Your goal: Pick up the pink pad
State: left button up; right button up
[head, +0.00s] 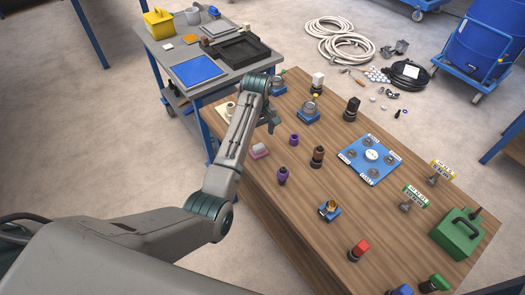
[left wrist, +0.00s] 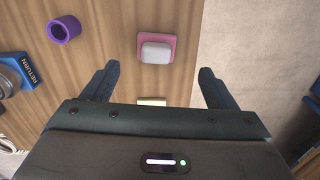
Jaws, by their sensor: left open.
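The pink pad (head: 258,155) lies on the wooden table near its left edge, with a pale grey-white block (head: 261,147) on top that hides much of it. In the left wrist view the pad (left wrist: 157,37) and its block (left wrist: 156,54) show ahead of my gripper, roughly centred between the fingers. My left gripper (head: 271,122) is open and empty; its fingertips (left wrist: 160,72) are apart, and neither seems to touch the pad. In the head view it hangs over the table beyond the pad. My right gripper is not in view.
Purple pieces (head: 283,175) and a brown-black piece (head: 318,156) stand right of the pad. A cream piece (left wrist: 151,101) shows partly behind my gripper body. A blue plate (head: 370,158) lies further right. The table's left edge is close to the pad; bare wood lies in front.

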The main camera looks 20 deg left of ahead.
aim_at(258, 146)
pick_arm(q)
jog(key=f, duration=0.2)
jog(key=shift+w+a+f, duration=0.15)
jog(key=shift+a+f, duration=0.05)
jog(key=shift+f, duration=0.4)
jog(key=shift+d+f+p, duration=0.25)
jog(key=shift+f+p, duration=0.25)
jog(key=shift+p, duration=0.15)
jog(key=f+p, duration=0.1)
jog(key=f, duration=0.2)
jog(key=shift+w+a+f, duration=0.1)
jog(key=shift+w+f, duration=0.1)
jog(key=shift+f, duration=0.45)
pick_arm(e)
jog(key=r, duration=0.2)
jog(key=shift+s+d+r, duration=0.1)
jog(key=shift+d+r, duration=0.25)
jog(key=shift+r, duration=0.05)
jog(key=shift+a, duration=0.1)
pick_arm(q)
jog(key=c, duration=1.1)
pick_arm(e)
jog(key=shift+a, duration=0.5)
